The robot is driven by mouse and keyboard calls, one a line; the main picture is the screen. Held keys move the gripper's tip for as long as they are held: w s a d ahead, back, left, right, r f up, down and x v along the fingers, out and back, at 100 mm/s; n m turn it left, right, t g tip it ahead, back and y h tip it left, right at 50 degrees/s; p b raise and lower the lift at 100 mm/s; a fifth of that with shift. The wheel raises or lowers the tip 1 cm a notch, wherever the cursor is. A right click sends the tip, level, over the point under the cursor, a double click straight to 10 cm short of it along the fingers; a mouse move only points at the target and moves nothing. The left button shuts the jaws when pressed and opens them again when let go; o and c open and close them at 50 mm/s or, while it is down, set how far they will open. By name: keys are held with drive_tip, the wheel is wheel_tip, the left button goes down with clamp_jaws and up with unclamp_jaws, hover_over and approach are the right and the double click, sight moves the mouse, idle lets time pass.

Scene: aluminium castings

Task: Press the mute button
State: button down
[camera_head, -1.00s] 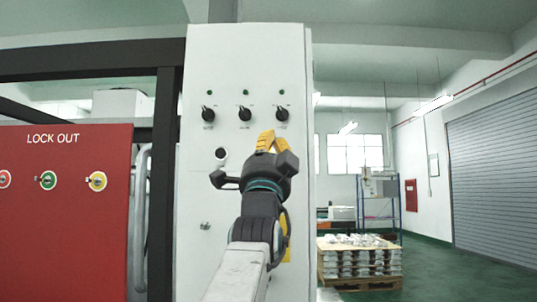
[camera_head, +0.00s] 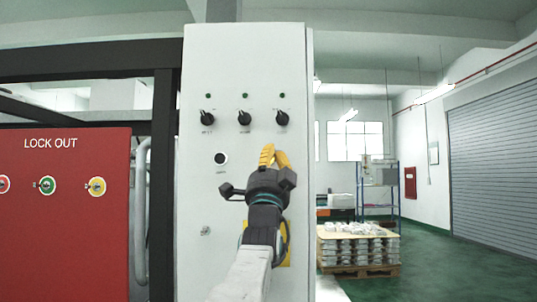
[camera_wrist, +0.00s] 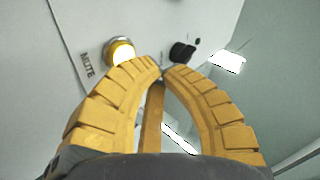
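The mute button (camera_wrist: 122,52) shows in the wrist view as a lit, pale yellow round button in a metal ring, with the word MUTE beside it. It sits on the light grey control cabinet (camera_head: 240,65). My gripper (camera_wrist: 160,71) has its two yellow fingers bowed, with their tips together and nothing between them. The tips appear just beside the button in the wrist view; I cannot tell whether they touch it. In the head view my gripper (camera_head: 268,150) is in front of the cabinet, below the right knob, and the mute button is hidden behind it.
Three black knobs (camera_head: 244,117) line the cabinet above my gripper. Another round button (camera_head: 221,158) is to the left. A red LOCK OUT panel (camera_head: 65,220) stands at the far left. A loaded pallet (camera_head: 358,270) sits on the floor at right.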

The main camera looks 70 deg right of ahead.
drive_tip(key=shift+w+d, duration=0.15)
drive_tip(key=shift+d, duration=0.25)
drive_tip(key=shift+d, duration=0.15)
idle(1.4)
drive_tip(key=shift+w+d+p, duration=0.15)
drive_tip(key=shift+d+p, duration=0.15)
drive_tip(key=shift+p, duration=0.05)
drive_tip(key=shift+w+d, duration=0.15)
drive_tip(key=shift+d, duration=0.25)
idle(0.9)
drive_tip(key=shift+a+f, duration=0.1)
drive_tip(key=shift+a, duration=0.1)
drive_tip(key=shift+s+a+b, duration=0.3)
drive_tip(key=shift+a+b, duration=0.2)
drive_tip(key=shift+a, duration=0.1)
idle(0.4)
drive_tip(key=shift+s+a+b, duration=0.25)
drive_tip(key=shift+a+b, duration=0.45)
drive_tip(key=shift+a, duration=0.1)
drive_tip(key=shift+s+a+b, duration=0.25)
drive_tip(key=shift+a+b, duration=0.5)
drive_tip(key=shift+a, duration=0.05)
drive_tip(key=shift+s+a+b, duration=0.25)
drive_tip(key=shift+a+b, duration=0.45)
drive_tip(key=shift+a, duration=0.1)
